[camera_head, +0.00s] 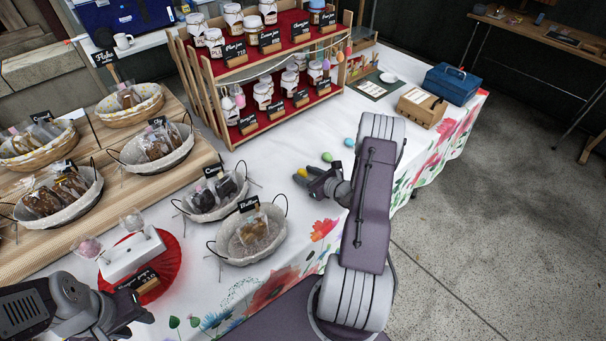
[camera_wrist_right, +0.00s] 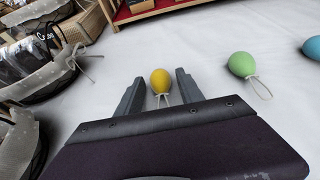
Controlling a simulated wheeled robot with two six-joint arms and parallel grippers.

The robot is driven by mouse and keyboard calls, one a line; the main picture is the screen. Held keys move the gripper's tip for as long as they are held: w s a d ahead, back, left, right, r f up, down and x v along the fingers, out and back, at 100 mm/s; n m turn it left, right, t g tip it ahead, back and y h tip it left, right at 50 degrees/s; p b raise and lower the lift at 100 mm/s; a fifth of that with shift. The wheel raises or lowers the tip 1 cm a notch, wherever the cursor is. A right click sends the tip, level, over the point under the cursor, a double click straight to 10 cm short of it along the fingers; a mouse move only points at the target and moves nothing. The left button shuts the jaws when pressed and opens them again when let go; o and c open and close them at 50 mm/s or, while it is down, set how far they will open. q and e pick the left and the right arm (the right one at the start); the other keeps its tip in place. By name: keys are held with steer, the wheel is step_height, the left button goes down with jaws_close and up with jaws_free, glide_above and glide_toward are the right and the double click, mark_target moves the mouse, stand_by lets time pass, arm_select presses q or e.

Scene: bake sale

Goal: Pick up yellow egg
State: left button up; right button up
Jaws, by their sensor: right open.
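The yellow egg (camera_wrist_right: 160,80) has a thin white string at its lower end. In the right wrist view it lies on the white tablecloth between the two fingers of my right gripper (camera_wrist_right: 160,92), with a gap on both sides. In the head view a small part of the yellow egg (camera_head: 302,172) shows at the fingertips of my right gripper (camera_head: 307,177). That gripper is open and low over the table. My left gripper (camera_head: 130,314) is at the lower left, near the red round stand; its fingers are not clear enough to judge.
A green egg (camera_wrist_right: 241,64) and a blue egg (camera_wrist_right: 312,48) lie to the right of the yellow egg. Baskets with wrapped sweets (camera_head: 252,236) stand to the left. A wooden jar rack (camera_head: 225,129) stands behind. Bare white cloth surrounds the eggs.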

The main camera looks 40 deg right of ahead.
mark_target(306, 174)
jaws_close()
steer(key=shift+r, duration=0.25)
step_height(306, 174, up, 4)
steer(key=shift+r+p, duration=0.1)
steer(key=shift+p, duration=0.3)
steer(key=d+r+p+v, duration=0.1)
steer(key=d+v, duration=0.1)
steer(key=v, duration=1.1)
steer(key=shift+w+d, duration=0.35)
steer(key=shift+w, duration=0.05)
